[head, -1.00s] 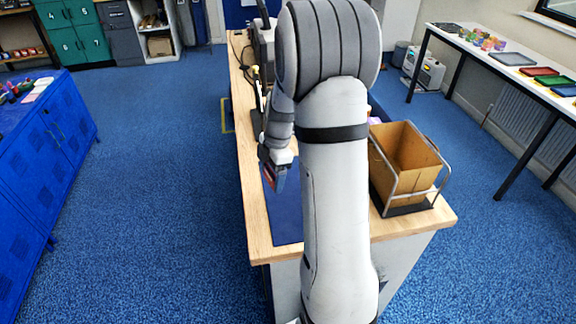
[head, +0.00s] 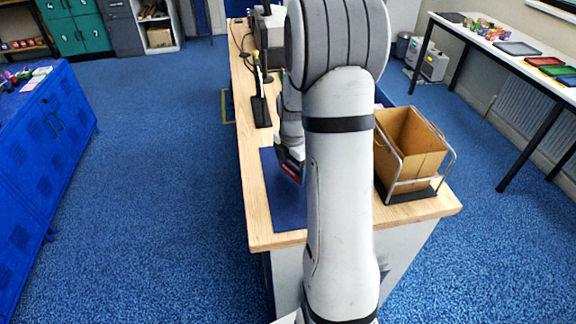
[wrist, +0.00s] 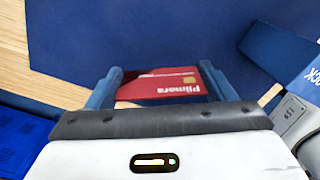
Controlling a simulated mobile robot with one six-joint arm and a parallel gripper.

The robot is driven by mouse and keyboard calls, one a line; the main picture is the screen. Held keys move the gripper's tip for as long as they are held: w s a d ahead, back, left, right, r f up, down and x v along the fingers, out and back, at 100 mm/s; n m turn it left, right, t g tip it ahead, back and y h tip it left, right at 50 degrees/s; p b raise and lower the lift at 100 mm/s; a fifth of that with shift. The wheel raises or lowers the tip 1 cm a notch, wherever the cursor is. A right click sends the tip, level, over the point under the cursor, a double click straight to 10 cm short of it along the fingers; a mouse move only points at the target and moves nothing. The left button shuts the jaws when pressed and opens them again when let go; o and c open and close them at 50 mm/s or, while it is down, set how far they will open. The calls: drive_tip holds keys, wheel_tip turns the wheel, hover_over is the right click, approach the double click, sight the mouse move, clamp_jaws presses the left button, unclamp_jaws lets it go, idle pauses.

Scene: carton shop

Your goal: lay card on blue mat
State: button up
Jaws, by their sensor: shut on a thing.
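The card lies between the two blue fingers. In the head view my gripper (head: 290,163) shows beside my arm, with a bit of red card at its tip. The blue mat (head: 282,208) lies on the wooden bench below it; my arm hides its right part. The mat also fills the upper middle of the wrist view (wrist: 170,35). I cannot tell whether the card touches the mat.
The wooden bench (head: 258,222) carries a brown carton (head: 420,160) in a metal frame, right of my arm. A dark stand (head: 261,112) is behind the mat. In the wrist view, a dark blue object (wrist: 272,50) and a lettered blue one (wrist: 306,84) are at right.

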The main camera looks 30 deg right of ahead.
drive_tip(key=shift+f, duration=0.4)
drive_tip(key=o, duration=0.7)
drive_tip(key=shift+r, duration=0.1)
wheel_tip(320, 180, up, 8)
drive_tip(key=shift+f+b, duration=0.1)
drive_tip(key=shift+b, duration=0.4)
